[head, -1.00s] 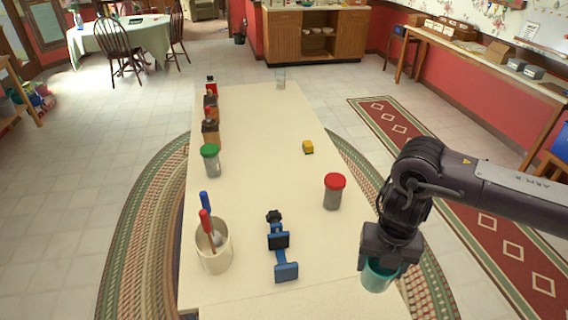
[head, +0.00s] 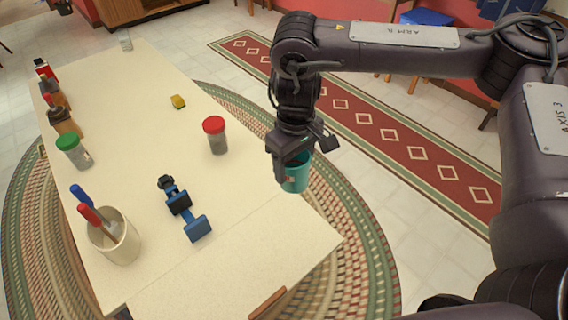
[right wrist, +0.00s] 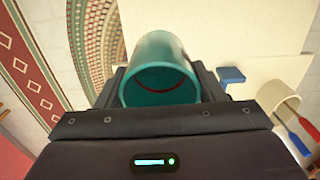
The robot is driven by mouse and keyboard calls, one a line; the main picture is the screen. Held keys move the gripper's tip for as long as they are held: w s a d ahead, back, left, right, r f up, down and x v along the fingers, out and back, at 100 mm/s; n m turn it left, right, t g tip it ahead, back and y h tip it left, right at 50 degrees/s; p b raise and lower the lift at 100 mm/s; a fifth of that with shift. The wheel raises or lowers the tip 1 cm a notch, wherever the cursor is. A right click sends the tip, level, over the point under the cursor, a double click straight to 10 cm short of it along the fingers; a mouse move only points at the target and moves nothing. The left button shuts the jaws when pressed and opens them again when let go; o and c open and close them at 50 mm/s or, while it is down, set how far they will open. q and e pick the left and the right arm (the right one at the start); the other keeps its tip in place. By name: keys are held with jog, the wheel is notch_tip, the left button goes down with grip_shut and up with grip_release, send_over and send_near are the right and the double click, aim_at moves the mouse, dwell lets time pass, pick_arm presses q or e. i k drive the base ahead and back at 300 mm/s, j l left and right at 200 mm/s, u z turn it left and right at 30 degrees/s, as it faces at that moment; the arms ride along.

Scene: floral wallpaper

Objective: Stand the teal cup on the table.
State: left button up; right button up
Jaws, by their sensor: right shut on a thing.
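The teal cup (head: 295,178) is held in my right gripper (head: 292,168), which is shut on it. In the head view the cup is at the right edge of the cream table (head: 190,100), and I cannot tell whether it is over the top or just beyond it. In the right wrist view the teal cup (right wrist: 160,72) sits between the fingers with its open mouth toward the camera. My left gripper is not in view.
A red-lidded jar (head: 216,136), a blue clamp-like tool (head: 186,208), a crock (head: 115,238) with tools, a green-lidded jar (head: 74,150) and a yellow block (head: 178,101) stand on the table. The table's near right part is bare.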

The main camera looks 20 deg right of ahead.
aim_at(250, 173)
jog(key=u, duration=1.05)
jog(key=i+l, duration=0.1)
jog(key=l, duration=0.4)
jog(key=i+l, duration=0.1)
jog(key=l, duration=0.45)
jog(key=i+l+u, duration=0.1)
jog(key=l, duration=0.9)
jog(key=i+u, duration=0.05)
jog(key=i, duration=0.05)
